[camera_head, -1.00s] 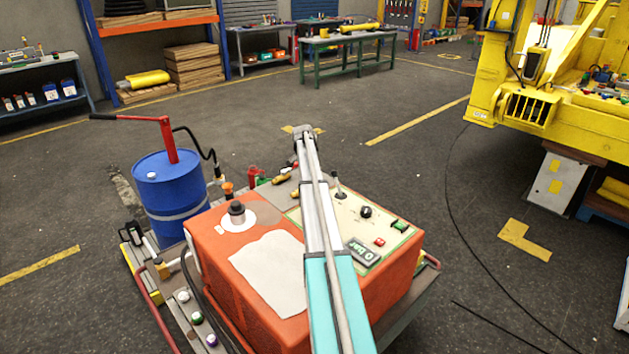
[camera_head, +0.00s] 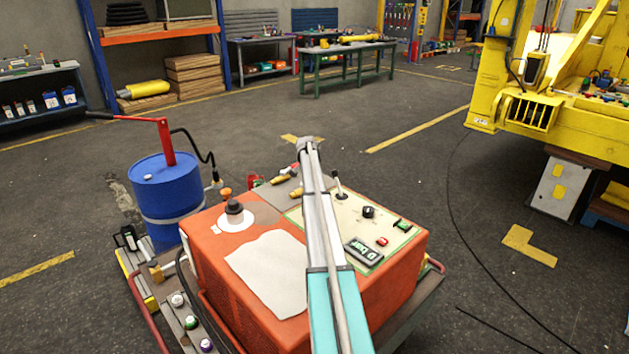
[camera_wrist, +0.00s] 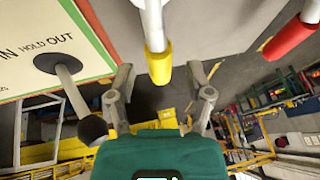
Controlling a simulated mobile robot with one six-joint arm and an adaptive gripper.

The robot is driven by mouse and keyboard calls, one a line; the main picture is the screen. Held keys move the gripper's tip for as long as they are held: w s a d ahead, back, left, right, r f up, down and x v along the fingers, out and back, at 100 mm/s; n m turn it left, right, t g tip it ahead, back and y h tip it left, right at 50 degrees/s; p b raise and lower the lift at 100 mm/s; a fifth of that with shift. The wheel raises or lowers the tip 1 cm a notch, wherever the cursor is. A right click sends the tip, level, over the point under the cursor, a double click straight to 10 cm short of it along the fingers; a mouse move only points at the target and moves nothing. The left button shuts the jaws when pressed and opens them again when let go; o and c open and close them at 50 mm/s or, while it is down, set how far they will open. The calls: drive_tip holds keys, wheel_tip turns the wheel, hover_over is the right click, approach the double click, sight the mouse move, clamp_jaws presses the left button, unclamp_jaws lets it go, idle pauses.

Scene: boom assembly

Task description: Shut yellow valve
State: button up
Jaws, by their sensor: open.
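The yellow valve handle (camera_wrist: 159,66) hangs from a pale rod at the top middle of the wrist view. In the head view a small yellow handle (camera_head: 281,180) shows at the far edge of the orange power unit (camera_head: 250,305), left of my arm. My gripper (camera_wrist: 162,90) is open and empty. In the wrist view the yellow tip appears between its two fingers, and I see no contact. How far the tip is from the fingers in depth I cannot tell. In the head view my arm hides the gripper.
A red handle (camera_wrist: 292,38) is to the right in the wrist view. A black-knobbed lever (camera_wrist: 70,85) rises from the "IN HOLD OUT" panel (camera_wrist: 25,60), close to the left finger. A blue barrel (camera_head: 167,195) stands left of the power unit. Open floor lies beyond.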

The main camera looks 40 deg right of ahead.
drive_tip(key=shift+w+d+f, duration=0.1)
drive_tip(key=shift+d+f, duration=0.05)
drive_tip(key=shift+f, duration=0.2)
clamp_jaws()
idle(0.3)
